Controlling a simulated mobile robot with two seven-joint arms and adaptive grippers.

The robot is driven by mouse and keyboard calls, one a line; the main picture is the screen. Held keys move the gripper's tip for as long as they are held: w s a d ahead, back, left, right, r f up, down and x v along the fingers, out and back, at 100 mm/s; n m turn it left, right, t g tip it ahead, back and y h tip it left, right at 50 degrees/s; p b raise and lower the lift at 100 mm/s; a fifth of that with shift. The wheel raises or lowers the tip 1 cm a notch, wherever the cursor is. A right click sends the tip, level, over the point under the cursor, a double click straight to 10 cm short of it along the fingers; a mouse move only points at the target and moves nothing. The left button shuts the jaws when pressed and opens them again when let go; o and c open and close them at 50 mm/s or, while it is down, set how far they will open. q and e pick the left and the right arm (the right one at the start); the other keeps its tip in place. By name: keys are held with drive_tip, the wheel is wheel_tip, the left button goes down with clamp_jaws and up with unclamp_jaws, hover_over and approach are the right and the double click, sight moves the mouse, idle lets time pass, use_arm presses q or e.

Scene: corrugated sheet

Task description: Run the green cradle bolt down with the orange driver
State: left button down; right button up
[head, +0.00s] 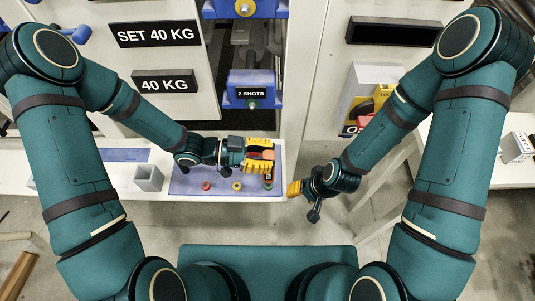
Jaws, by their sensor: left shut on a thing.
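My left gripper (262,155), with yellow fingers, is shut around the orange driver (267,154). The driver's dark lower part shows between and below the fingers, and the fingers hide much of the rest. A small green piece (268,186) shows just below the driver at the mat's right side; I cannot tell whether they touch. A blue cradle (235,102) marked "2 SHOTS" stands behind, with a small green bolt (251,105) on its lower front. My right gripper (294,188) hangs right of the bench corner, seen edge-on, with its opening unclear.
A blue-grey mat (190,178) on the white bench bears a red piece (206,186) and a yellow piece (237,186). A grey square cup (148,178) stands left of it. A second blue cradle with a yellow bolt (244,9) is above. A box (370,95) stands right.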

use_arm(q)
drive_tip(key=shift+f+b, duration=0.5)
drive_tip(key=shift+f, duration=0.35)
idle(0.9)
drive_tip(key=shift+r, duration=0.1)
drive_tip(key=shift+r+p, duration=0.7)
drive_tip(key=shift+r, duration=0.25)
drive_tip(key=shift+r+p, duration=2.45)
drive_tip(key=shift+r, duration=0.5)
